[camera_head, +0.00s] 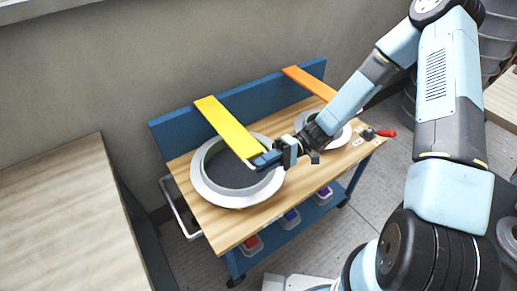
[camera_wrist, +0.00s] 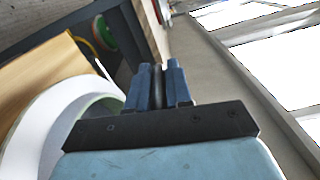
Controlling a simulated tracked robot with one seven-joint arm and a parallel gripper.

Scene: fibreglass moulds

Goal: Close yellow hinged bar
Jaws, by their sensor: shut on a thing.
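The yellow hinged bar (camera_head: 228,128) runs from the blue back panel out over the larger round mould (camera_head: 213,194). Its near end is at my gripper (camera_head: 259,162), which is shut on it above the mould's right part. I cannot tell how far the bar's near end is above the mould rim. In the wrist view my gripper's blue fingers (camera_wrist: 158,88) are close together with a dark strip between them. The bar is not clearly seen there. The white mould rim (camera_wrist: 45,120) shows at the left of that view.
An orange bar (camera_head: 309,82) reaches over a smaller round mould (camera_head: 341,137), partly hidden by my arm. A red-handled clamp (camera_head: 385,133) is at the right edge of the wooden cart top (camera_head: 246,222). A blue panel (camera_head: 180,132) stands behind. A wooden table (camera_head: 65,215) is at left.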

